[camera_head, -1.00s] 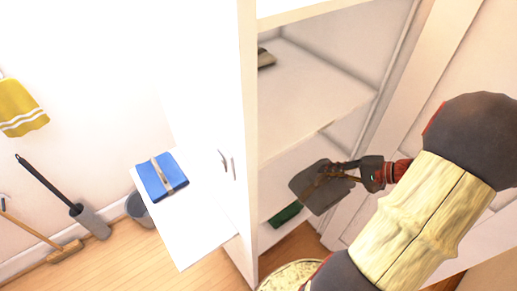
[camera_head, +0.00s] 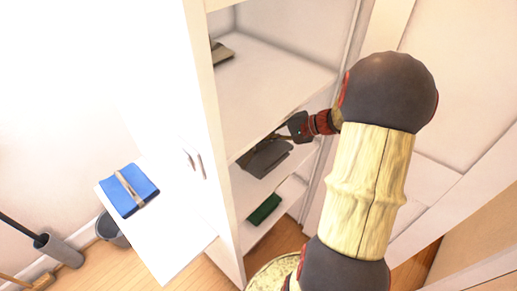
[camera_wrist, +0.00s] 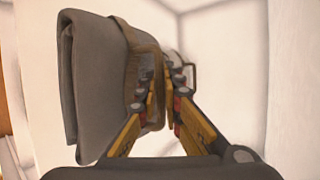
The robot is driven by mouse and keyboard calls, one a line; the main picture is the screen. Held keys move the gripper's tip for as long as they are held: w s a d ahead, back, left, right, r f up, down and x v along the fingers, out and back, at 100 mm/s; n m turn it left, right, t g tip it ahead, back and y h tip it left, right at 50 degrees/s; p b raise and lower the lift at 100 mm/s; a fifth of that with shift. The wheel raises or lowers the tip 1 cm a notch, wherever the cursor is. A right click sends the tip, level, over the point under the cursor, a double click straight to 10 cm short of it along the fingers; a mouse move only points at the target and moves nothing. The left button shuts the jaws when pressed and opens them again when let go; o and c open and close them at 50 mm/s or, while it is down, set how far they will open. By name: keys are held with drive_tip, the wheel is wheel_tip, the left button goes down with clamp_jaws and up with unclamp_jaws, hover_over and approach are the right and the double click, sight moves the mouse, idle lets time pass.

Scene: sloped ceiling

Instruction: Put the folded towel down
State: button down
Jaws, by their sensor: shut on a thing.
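A grey folded towel (camera_head: 266,158) with a brown strap is in my gripper (camera_head: 284,138), inside the opening of the white cabinet. It appears at the level of the middle shelf, below the upper shelf (camera_head: 265,95); whether it touches the shelf under it I cannot tell. In the wrist view the towel (camera_wrist: 95,85) stands on edge at left, with my gripper (camera_wrist: 165,80) shut on its strap side. Part of the towel is hidden by the upper shelf's edge and my gripper.
A green folded item (camera_head: 264,209) lies on the lowest shelf. A grey-brown folded item (camera_head: 221,54) is on the upper shelf. A blue folded towel (camera_head: 128,190) lies on a white surface (camera_head: 172,238) left of the cabinet. The cabinet's side panel (camera_head: 203,120) borders the opening.

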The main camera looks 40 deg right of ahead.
sight(259, 146)
drive_tip(key=shift+w+a+f+b, duration=0.1)
drive_tip(key=shift+w+f+b, duration=0.1)
drive_tip(key=shift+w+f, duration=0.25)
drive_tip(key=shift+w+a+f+b, duration=0.15)
drive_tip(key=shift+w+f, duration=0.1)
drive_tip(key=shift+w, duration=0.3)
wheel_tip(259, 146, down, 6)
drive_tip(key=shift+d+r+b, duration=0.15)
drive_tip(key=shift+r+b, duration=0.1)
drive_tip(key=shift+b, duration=0.85)
drive_tip(key=shift+w+f, duration=0.15)
drive_tip(key=shift+f, duration=0.05)
drive_tip(key=shift+r, duration=0.1)
drive_tip(key=c, duration=2)
unclamp_jaws()
drive_tip(key=shift+o, duration=0.2)
drive_tip(key=p+v, duration=0.3)
drive_tip(key=v, duration=0.9)
